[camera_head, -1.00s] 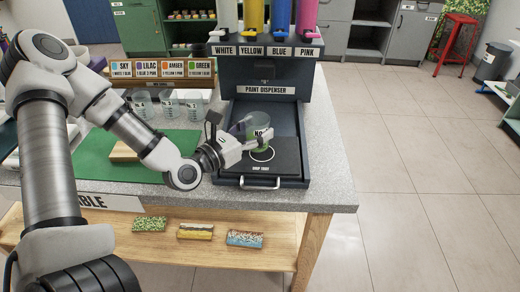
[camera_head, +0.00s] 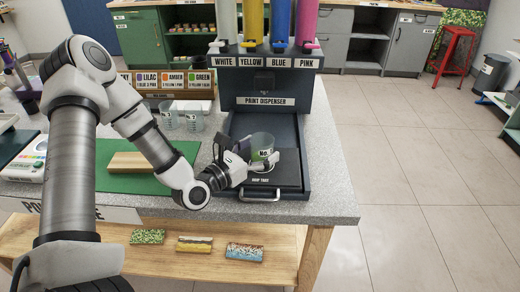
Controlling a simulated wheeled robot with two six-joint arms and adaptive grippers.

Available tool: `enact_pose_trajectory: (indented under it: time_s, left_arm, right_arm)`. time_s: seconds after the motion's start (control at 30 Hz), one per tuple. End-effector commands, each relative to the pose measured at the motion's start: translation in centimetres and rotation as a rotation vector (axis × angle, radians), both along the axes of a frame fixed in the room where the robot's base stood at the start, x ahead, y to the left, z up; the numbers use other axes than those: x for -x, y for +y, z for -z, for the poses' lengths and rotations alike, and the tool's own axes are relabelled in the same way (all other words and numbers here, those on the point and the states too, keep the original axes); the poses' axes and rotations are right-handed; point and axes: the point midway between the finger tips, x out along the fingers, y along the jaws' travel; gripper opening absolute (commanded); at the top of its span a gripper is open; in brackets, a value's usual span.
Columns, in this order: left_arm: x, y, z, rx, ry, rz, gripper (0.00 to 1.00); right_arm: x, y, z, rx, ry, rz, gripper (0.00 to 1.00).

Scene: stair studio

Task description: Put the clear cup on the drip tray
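The clear cup (camera_head: 262,143), marked "No.", looks greenish and upright at the front of the paint dispenser, over the drip tray (camera_head: 285,181). My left gripper (camera_head: 268,162) has its fingers at the cup's lower part, from the left and near side, and appears shut on it. The fingers hide the cup's base, so I cannot tell whether it touches the tray. A white ring on the tray is mostly hidden behind the gripper. My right gripper is not in view.
The paint dispenser (camera_head: 270,101) rises behind the cup. A wooden block (camera_head: 130,162) lies on the green mat (camera_head: 115,182). The table's right side (camera_head: 330,165) is clear.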

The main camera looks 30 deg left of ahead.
Motion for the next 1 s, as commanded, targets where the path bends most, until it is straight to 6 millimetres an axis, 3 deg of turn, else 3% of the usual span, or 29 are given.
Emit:
enact_pose_trajectory:
  time_s: [0.23,0.33,0.57,1.0]
  left_arm:
    - [0.0,0.0,-0.6,0.0,0.0,0.0,0.86]
    - [0.9,0.4,-0.4,0.005,0.001,-0.004,0.86]
    - [4.6,1.1,-0.7,0.009,0.0,-0.007,0.86]
    - [10.9,2.3,-1.0,0.004,0.003,-0.004,0.86]
  right_arm:
    - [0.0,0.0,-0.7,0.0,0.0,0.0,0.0]
    - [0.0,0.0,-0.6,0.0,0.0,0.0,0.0]
    - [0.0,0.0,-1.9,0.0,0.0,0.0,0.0]
    - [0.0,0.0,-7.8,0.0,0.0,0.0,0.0]
